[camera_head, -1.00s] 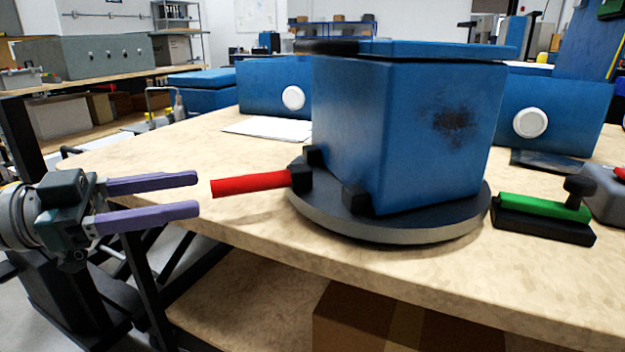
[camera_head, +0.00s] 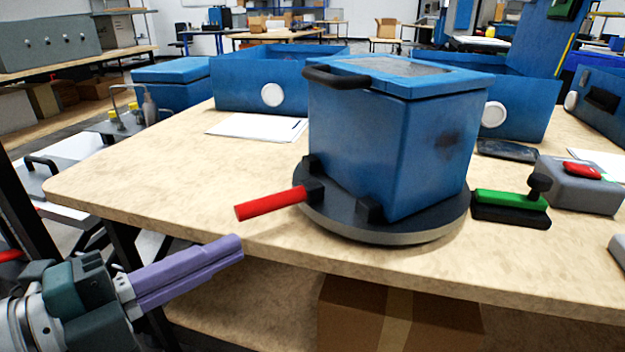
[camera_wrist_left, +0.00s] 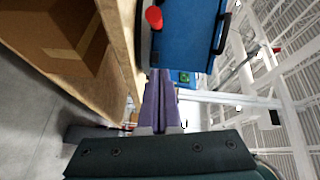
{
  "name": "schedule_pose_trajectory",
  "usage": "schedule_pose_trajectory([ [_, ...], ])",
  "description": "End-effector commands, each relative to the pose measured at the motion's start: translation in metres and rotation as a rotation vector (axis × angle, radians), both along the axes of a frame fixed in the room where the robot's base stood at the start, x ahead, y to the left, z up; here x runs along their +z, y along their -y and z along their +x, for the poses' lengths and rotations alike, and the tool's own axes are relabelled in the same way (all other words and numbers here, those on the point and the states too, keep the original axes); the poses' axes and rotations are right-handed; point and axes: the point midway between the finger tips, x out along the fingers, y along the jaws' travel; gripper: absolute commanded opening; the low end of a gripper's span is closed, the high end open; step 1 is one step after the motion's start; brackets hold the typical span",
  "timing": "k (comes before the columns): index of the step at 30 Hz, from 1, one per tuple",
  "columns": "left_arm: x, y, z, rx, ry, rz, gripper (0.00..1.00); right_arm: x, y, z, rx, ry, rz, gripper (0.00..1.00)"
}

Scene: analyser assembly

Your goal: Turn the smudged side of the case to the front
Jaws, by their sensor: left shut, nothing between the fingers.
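The blue case (camera_head: 385,150) stands upright on a round dark turntable (camera_head: 400,238) on the workbench. A dark smudge (camera_head: 449,145) shows on its right-hand visible face; the other visible face looks clean. A red handle (camera_head: 270,204) sticks out from the turntable to the left. My left gripper (camera_head: 240,247) is shut and empty, below and left of the red handle and apart from it, just off the bench's front edge. In the left wrist view, its purple fingers (camera_wrist_left: 160,85) are together, with the red handle end (camera_wrist_left: 154,17) and the case (camera_wrist_left: 190,30) beyond. My right gripper is not in view.
A green-handled tool (camera_head: 510,203) and a grey box (camera_head: 580,185) lie right of the turntable. Blue bins (camera_head: 235,85) and a white sheet (camera_head: 257,127) are behind. The bench top (camera_head: 160,170) left of the handle is clear. A cardboard box (camera_head: 345,310) sits below.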

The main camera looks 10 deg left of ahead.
Motion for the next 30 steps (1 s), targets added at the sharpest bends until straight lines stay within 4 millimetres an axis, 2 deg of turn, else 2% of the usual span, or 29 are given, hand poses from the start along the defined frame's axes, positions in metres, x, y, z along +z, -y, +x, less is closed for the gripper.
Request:
schedule_pose_trajectory([
  [9,-0.003,0.038,0.059,-0.001,0.004,-0.004,0.00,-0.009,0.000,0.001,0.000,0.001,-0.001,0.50],
  [13,-0.009,0.025,0.073,0.000,0.001,0.001,0.00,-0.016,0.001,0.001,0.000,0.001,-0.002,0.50],
  [19,-0.011,0.014,0.085,-0.002,-0.001,-0.002,0.00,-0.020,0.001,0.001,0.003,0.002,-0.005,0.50],
  [30,-0.011,0.012,0.086,-0.001,-0.002,-0.003,0.00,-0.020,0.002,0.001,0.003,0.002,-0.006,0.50],
])
